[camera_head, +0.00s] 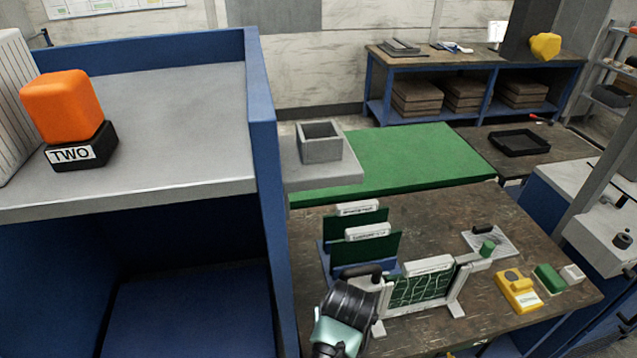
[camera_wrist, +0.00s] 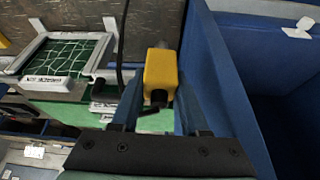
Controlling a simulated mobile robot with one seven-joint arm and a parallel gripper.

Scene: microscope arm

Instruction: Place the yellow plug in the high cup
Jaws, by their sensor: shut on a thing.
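In the wrist view, my gripper (camera_wrist: 160,88) is shut on the yellow plug (camera_wrist: 161,70), a block with a dark lower end between the two fingers. In the head view, my dark ribbed wrist shows at the bottom centre, left of the framed green board, and the plug cannot be made out there. A grey square open-topped cup (camera_head: 320,146), which looks like the high cup, stands on a raised grey ledge (camera_head: 305,179) beyond the blue wall, farther back than my wrist. The plug is apart from it.
A tall blue wall (camera_head: 272,190) rises left of my wrist; the wrist view shows a blue panel (camera_wrist: 225,85) close on the right. The framed green board (camera_head: 420,291) and dark green upright panels (camera_head: 365,250) stand nearby. A green surface (camera_head: 410,160) behind is clear.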

